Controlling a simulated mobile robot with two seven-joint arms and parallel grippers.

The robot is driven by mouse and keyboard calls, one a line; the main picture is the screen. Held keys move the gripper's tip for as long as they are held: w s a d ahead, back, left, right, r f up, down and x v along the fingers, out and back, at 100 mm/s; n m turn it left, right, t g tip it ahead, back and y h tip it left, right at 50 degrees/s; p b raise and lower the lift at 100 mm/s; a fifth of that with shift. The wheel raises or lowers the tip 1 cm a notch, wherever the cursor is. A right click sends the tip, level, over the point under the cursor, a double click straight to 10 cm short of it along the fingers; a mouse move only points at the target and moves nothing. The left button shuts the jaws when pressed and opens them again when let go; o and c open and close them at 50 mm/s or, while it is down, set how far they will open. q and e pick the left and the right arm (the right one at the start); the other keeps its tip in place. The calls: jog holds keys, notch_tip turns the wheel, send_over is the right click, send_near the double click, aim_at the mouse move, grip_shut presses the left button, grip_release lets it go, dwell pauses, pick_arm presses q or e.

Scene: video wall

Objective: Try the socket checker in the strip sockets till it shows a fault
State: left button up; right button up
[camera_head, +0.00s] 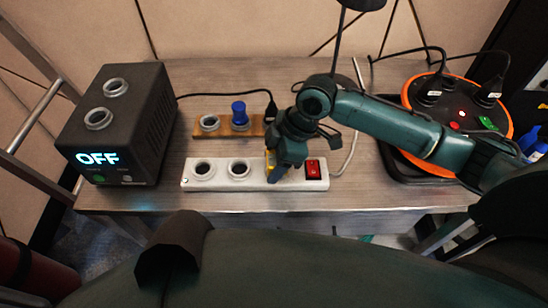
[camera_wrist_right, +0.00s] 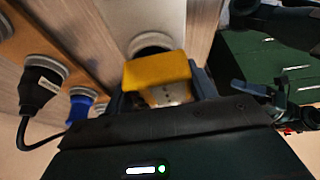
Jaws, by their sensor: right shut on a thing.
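The white strip (camera_head: 222,184) lies on the table with two bare round sockets showing at its left and middle. A red switch (camera_head: 313,168) sits at its right end. My right gripper (camera_head: 274,172) is shut on the yellow socket checker (camera_wrist_right: 157,70), low over the strip between the middle socket and the switch. In the head view only a sliver of the checker shows. In the wrist view a socket ring (camera_wrist_right: 149,42) shows just beyond the checker. I cannot tell whether the checker is seated in it, and no lit fault lamp can be made out. My left gripper is not in view.
A black power box (camera_head: 120,125) reading OFF stands at the left. Behind the strip, a wooden strip (camera_head: 223,131) holds a blue plug (camera_head: 239,111) and a black plug (camera_head: 271,104). An orange-rimmed round reel (camera_head: 411,168) with plugs and cords stands at the right.

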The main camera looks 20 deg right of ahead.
jog(key=shift+f, duration=0.15)
jog(key=o, duration=1.7)
